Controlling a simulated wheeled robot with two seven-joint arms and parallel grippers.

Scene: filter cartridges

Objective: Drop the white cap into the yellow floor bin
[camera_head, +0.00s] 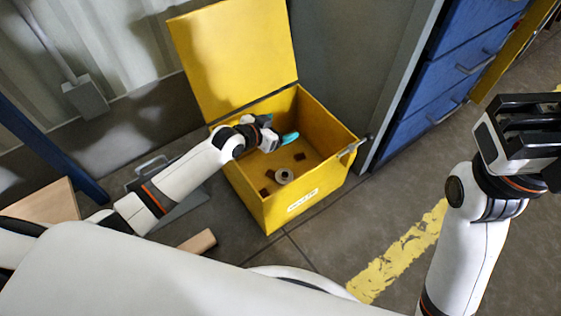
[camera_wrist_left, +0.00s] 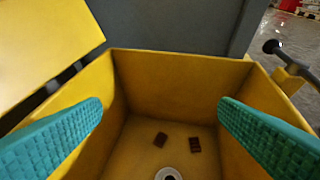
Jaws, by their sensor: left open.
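The yellow floor bin (camera_head: 253,197) stands open, with its lid (camera_head: 235,60) raised at the back. A small round white cap (camera_head: 284,176) with a dark centre lies on the bin floor. It also shows at the bottom edge of the left wrist view (camera_wrist_left: 168,174), partly cut off. My left gripper (camera_head: 284,138) is over the bin opening, above the cap and apart from it. Its teal fingers are spread wide with nothing between them in the left wrist view. My right gripper (camera_head: 520,130) is raised at the right, away from the bin; its fingers are hard to make out.
Several small brown pieces (camera_head: 299,157) lie in the bin around the cap. A grey cabinet side and blue drawers (camera_head: 455,65) stand right of the bin. A grey dustpan-like object (camera_head: 172,205) lies on the floor to the left. The floor right of the bin has a yellow stripe (camera_head: 400,258).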

